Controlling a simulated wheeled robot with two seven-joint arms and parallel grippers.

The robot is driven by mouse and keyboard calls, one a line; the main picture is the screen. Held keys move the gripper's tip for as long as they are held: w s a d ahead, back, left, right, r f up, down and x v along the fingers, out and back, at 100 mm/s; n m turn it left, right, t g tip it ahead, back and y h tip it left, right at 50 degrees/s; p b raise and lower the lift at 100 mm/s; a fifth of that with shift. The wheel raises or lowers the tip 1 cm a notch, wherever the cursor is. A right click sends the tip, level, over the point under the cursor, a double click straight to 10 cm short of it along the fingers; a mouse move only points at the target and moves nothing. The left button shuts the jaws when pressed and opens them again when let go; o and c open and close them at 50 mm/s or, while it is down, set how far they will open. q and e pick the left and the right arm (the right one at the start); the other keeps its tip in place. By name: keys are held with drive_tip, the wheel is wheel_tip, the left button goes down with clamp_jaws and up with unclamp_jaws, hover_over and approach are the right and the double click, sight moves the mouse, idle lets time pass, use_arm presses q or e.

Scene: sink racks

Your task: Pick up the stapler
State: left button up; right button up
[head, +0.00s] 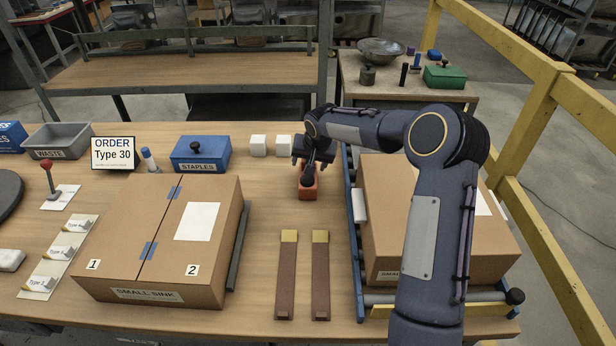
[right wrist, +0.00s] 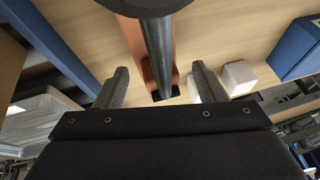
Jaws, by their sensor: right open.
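The stapler (head: 308,190) is a small orange-red piece with a dark top, on the wooden table near its middle. My right gripper (head: 312,158) is above its far end and partly covers it. In the right wrist view the stapler's orange base (right wrist: 133,35) and dark upper bar run between the two spread fingers of my right gripper (right wrist: 160,82). The fingers stand apart with gaps on both sides, so nothing is gripped. My left gripper is not in view.
A large cardboard box (head: 150,240) lies left and another (head: 385,215) sits on a roller rack at right. Two white blocks (head: 258,145) and a blue STAPLES box (head: 200,153) are behind left. Two brown strips (head: 286,280) lie in front.

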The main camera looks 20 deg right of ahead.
clamp_jaws()
idle(0.4)
drive_tip(key=shift+r, duration=0.2)
drive_tip(key=shift+r, duration=0.6)
drive_tip(key=s+a+r, duration=0.1)
drive_tip(key=r, duration=0.1)
drive_tip(key=s+a+r, duration=0.1)
drive_tip(key=r, duration=0.2)
drive_tip(key=s+a+r+b, duration=0.1)
drive_tip(key=s+r, duration=0.1)
drive_tip(key=shift+r, duration=0.3)
drive_tip(key=s+a+r+b, duration=0.1)
drive_tip(key=s+a+r, duration=0.3)
drive_tip(key=s, duration=0.3)
drive_tip(key=shift+a, duration=0.7)
